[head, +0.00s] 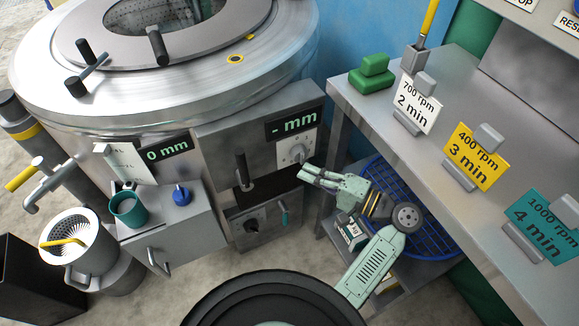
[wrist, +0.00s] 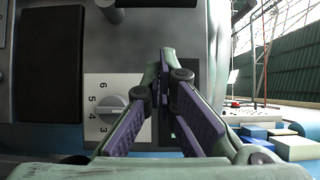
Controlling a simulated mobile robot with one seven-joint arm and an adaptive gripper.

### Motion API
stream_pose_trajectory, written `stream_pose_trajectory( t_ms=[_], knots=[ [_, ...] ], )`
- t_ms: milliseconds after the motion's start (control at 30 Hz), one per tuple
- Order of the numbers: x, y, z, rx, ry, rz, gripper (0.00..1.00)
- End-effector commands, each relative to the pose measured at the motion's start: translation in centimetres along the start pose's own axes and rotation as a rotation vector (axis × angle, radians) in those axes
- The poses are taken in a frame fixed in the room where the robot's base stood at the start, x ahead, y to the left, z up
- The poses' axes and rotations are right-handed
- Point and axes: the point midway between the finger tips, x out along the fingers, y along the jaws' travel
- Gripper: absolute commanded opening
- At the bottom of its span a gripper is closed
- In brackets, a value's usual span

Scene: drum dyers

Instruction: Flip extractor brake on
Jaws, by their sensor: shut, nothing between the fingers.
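The extractor is the large round steel machine (head: 170,100) at the upper left in the head view. I cannot tell which of these is the brake. A numbered dial (head: 297,155) sits on the upper panel; it also shows in the wrist view (wrist: 112,104). My gripper (head: 304,173) is shut and empty, its tips close beside the dial. The wrist view shows the closed fingertips (wrist: 165,65) next to the dial plate; contact is unclear.
A steel table (head: 345,100) with a green block (head: 372,72) and speed cards stands at the right. A blue wire basket (head: 420,215) sits beneath it, behind my arm. A cabinet (head: 175,235) with a teal mug (head: 128,208) stands at the left.

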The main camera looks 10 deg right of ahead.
Motion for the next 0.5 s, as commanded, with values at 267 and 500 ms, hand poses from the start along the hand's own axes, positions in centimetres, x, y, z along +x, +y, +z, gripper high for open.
stream_pose_trajectory(
  t_ms=[267,500],
  knots=[
    [5.6,-0.3,0.1,0.001,-0.004,0.0,0.0],
    [9.9,-0.2,1.1,0.003,-0.002,0.001,0.0]
  ],
)
